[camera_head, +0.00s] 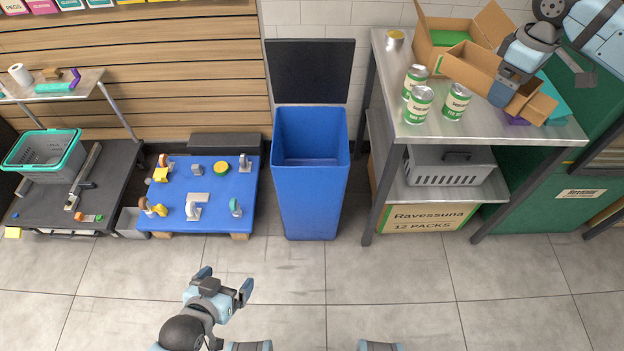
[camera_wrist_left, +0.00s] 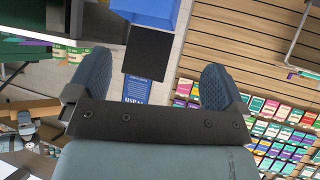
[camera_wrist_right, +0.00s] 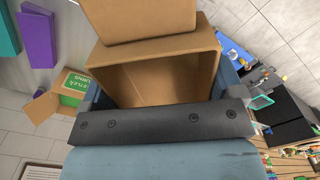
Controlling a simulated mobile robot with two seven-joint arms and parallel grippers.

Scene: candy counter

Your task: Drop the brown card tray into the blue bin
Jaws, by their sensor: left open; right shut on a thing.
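The brown card tray (camera_head: 476,71) is an open cardboard tray above the steel table at the right, tilted, with a flap at its near right end. My right gripper (camera_head: 507,90) is shut on it; in the right wrist view the tray (camera_wrist_right: 152,72) fills the space between the fingers. The blue bin (camera_head: 311,180) stands on the floor in the middle, left of the table, its black lid (camera_head: 310,71) raised and its mouth open. My left gripper (camera_head: 226,285) is open and empty, low over the floor in front of the blue platform.
A blue platform (camera_head: 226,206) with small items stands left of the bin. The floor in front is clear.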

